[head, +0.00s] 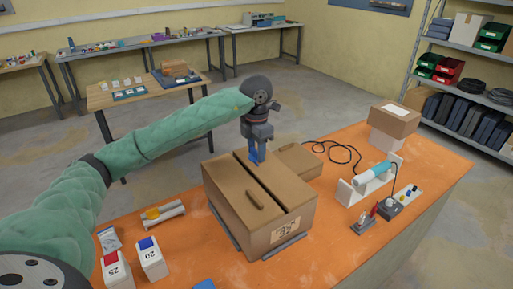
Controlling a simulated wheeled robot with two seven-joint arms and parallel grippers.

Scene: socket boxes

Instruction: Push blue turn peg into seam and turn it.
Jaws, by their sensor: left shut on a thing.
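My left gripper (257,152) points down over the far part of a large cardboard box (283,219). It is shut on the blue turn peg (257,157), which shows as a small blue piece below the jaws. The peg's lower end is at the far end of the dark seam (259,185) between the two lid flaps. I cannot tell whether it is in the seam or just above it. A brown bar (254,200) lies on the left flap. My right gripper is not in view.
The box stands on an orange table (335,246) between grey rails. Two small boxes, red-topped (117,271) and blue-topped (150,258), stand at front left. At right are a cyan cylinder on a white stand (372,175), a cable and stacked cartons (394,119).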

